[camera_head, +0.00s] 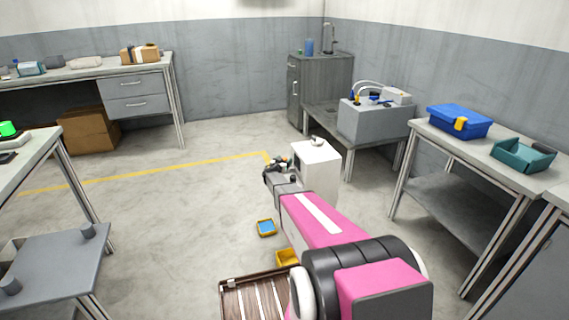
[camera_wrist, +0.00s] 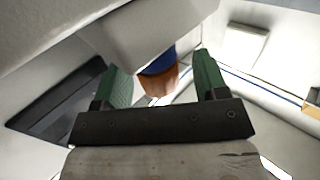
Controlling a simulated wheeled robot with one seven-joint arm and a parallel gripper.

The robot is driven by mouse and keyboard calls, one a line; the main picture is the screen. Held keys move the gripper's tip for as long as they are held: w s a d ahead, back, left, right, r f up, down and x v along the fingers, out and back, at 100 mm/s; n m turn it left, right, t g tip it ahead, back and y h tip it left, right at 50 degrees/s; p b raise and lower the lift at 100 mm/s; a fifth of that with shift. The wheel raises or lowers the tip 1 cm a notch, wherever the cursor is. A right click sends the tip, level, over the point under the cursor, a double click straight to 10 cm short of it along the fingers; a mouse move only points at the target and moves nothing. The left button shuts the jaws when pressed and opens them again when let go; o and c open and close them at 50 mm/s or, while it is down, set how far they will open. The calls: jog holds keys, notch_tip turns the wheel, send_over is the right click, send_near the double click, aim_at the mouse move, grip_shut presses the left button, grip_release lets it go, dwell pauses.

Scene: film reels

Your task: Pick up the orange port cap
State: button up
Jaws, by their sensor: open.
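The orange port cap (camera_wrist: 158,84) shows in the wrist view as a small brown-orange round piece with a blue band above it, under a pale overhanging body that hides its upper part. My gripper (camera_wrist: 163,78) is open, its two green fingers apart with the cap in view between them. I cannot tell whether either finger touches the cap. In the head view my gripper (camera_head: 277,166) is at the far end of my pink arm, beside a white box-shaped cabinet (camera_head: 317,170). The cap cannot be made out clearly there.
A blue-lined yellow tray (camera_head: 266,228), a yellow bin (camera_head: 287,257) and a slatted wooden pallet (camera_head: 232,300) lie on the floor near my arm. A grey tub (camera_head: 372,122) stands on a bench behind. Open floor (camera_head: 170,215) lies to the left.

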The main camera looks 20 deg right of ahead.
jog(key=shift+w+d, duration=0.15)
jog(key=shift+w, duration=0.05)
jog(key=c, duration=1)
jog(key=shift+s, duration=0.1)
